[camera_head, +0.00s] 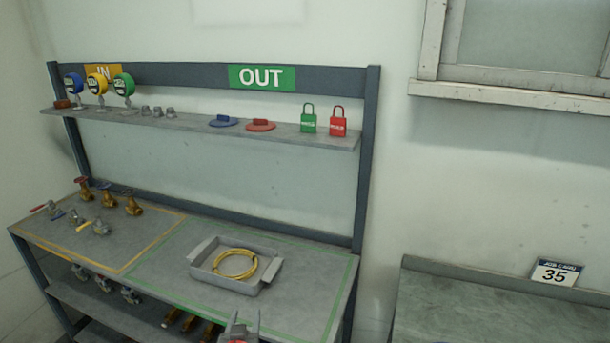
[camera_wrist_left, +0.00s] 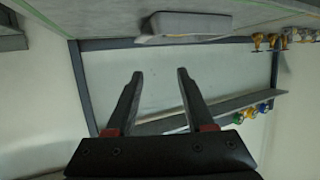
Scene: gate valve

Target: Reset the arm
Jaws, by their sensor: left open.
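My left gripper (camera_head: 241,325) shows at the bottom edge of the head view, in front of the workbench. Its two fingers are apart with nothing between them. In the left wrist view the same gripper (camera_wrist_left: 158,80) is open and empty, with the bench and shelf upside down beyond it. The rest of my left arm is out of the head view. My right gripper is not in view.
A workbench (camera_head: 310,267) holds a grey tray (camera_head: 205,272) with a yellow coil (camera_head: 236,264). Several valves (camera_head: 133,206) stand at its left. The shelf (camera_head: 190,122) above carries gauges, padlocks and discs. A second bench (camera_head: 450,305) is at right.

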